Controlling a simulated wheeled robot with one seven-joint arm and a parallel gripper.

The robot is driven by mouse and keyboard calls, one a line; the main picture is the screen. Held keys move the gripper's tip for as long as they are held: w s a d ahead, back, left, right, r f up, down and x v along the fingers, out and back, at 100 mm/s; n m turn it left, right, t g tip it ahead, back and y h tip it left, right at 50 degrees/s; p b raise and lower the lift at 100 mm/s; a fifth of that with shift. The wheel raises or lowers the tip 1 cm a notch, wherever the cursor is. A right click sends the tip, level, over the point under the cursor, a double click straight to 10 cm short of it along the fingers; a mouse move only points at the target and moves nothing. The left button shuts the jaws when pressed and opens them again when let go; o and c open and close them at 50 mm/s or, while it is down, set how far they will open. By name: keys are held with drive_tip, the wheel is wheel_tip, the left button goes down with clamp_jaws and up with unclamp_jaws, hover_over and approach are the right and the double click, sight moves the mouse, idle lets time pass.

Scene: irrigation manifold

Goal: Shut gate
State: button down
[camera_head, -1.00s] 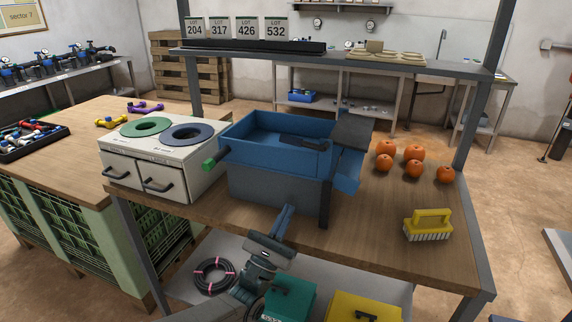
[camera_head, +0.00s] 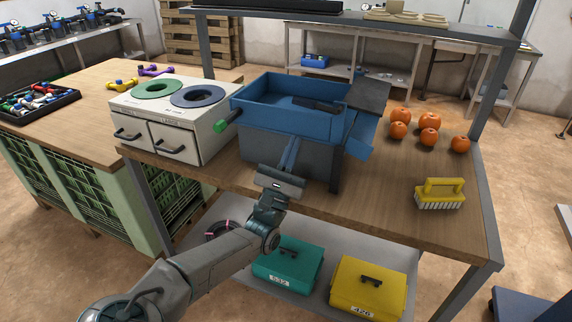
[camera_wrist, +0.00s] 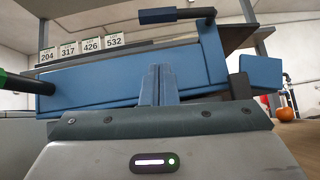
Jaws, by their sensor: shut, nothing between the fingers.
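A blue tub (camera_head: 258,118) stands on a grey base on the bench. A dark flat plate (camera_head: 370,94), which looks like the gate, sits tilted and raised at its right end, above a blue side chute (camera_head: 362,136). A black grip (camera_head: 316,105) reaches left from the plate over the tub; it also shows at the top of the wrist view (camera_wrist: 172,15). A green-ended handle (camera_head: 221,126) sticks out on the tub's left. My gripper (camera_head: 293,140) is shut and empty in front of the tub, below the grip. Its fingers (camera_wrist: 159,68) point up at the tub wall.
A white two-drawer unit (camera_head: 180,131) stands left of the tub. Several orange pumpkins (camera_head: 429,121) and a yellow brush (camera_head: 441,190) lie to the right. Bench posts rise at the corners. Teal (camera_head: 288,264) and yellow (camera_head: 368,289) boxes sit on the lower shelf.

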drive_tip(key=x, duration=0.3)
drive_tip(key=shift+r, duration=0.3)
wheel_tip(320, 180, up, 2)
drive_tip(key=shift+s+d+r, duration=0.1)
drive_tip(key=shift+d+r, duration=0.05)
drive_tip(key=shift+r, duration=0.5)
